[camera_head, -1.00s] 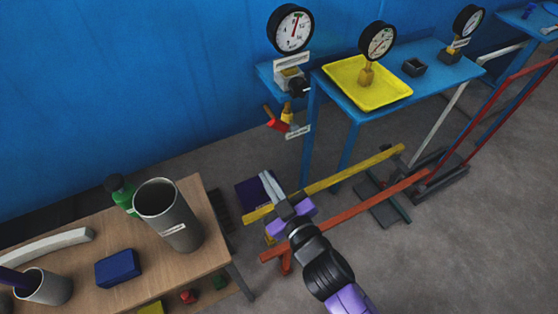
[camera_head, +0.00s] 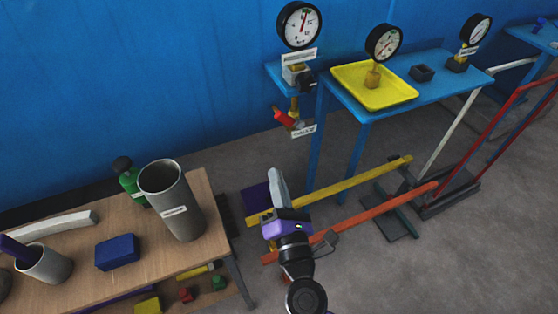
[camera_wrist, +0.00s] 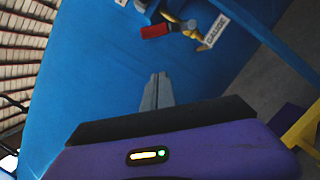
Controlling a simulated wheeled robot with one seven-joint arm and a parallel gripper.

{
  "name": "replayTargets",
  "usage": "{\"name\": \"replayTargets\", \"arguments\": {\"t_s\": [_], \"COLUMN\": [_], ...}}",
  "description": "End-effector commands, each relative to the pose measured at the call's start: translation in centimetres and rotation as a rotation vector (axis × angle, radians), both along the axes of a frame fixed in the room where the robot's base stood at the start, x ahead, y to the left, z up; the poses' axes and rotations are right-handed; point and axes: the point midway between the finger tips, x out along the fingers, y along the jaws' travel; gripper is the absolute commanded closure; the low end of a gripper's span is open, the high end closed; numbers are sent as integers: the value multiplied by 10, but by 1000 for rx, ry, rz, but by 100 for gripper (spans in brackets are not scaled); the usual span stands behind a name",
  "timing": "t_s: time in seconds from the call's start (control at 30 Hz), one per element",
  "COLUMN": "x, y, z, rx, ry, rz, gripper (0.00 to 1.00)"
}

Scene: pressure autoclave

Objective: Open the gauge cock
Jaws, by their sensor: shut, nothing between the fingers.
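The gauge cock is a brass fitting with a red handle (camera_head: 285,119), below the left-hand gauge (camera_head: 299,25) on the blue wall. The handle slants down to the right, beside a small white label (camera_head: 303,131). In the wrist view the red handle (camera_wrist: 155,31) and the label (camera_wrist: 216,26) show near the top, beyond my fingertips. My gripper (camera_head: 276,175) points up, below the cock and apart from it. Its fingers are together and hold nothing; they also show in the wrist view (camera_wrist: 157,88).
A blue table (camera_head: 440,63) with a yellow tray (camera_head: 345,75) and two more gauges stands right of the cock. A wooden bench (camera_head: 140,255) with a grey cylinder (camera_head: 172,198) is at left.

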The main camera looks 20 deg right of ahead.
Motion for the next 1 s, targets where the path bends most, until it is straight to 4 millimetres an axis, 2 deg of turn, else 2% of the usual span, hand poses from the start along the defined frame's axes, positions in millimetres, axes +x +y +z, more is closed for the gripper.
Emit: {"name": "replayTargets", "arguments": {"t_s": [0.47, 0.7, 1.0], "x": [88, 86, 86], "y": [-17, -39, -44], "z": [19, 40, 44], "rx": [4, 5, 6], "ry": [-3, -1, 0], "rz": [0, -1, 2], "gripper": [100, 100, 100]}}
